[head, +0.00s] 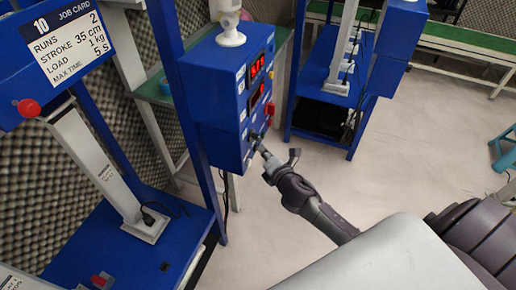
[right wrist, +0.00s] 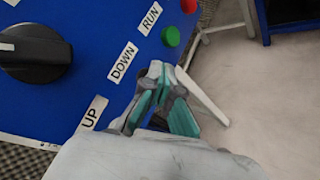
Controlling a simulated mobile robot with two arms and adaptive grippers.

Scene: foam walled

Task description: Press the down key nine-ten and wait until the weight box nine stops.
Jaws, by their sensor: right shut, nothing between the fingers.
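The blue control box (head: 215,88) stands at the middle of the head view, with red-lit digits on its face. In the right wrist view its panel (right wrist: 85,30) carries the labels UP, DOWN (right wrist: 122,62) and RUN. My right gripper (head: 256,138) is shut and empty, its tips at the lower part of the panel. In the right wrist view the closed tips (right wrist: 158,70) are beside the DOWN label. The down key itself is hidden behind them, and I cannot tell whether they touch it. I cannot pick out weight box nine. My left gripper is not in view.
A green button (right wrist: 171,36) and a red button (right wrist: 189,5) are near RUN; a black knob (right wrist: 35,52) is at left. A blue rig with job card 10 (head: 70,45) stands left. Another blue rig (head: 335,85) stands behind. Pale floor (head: 400,160) is open at right.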

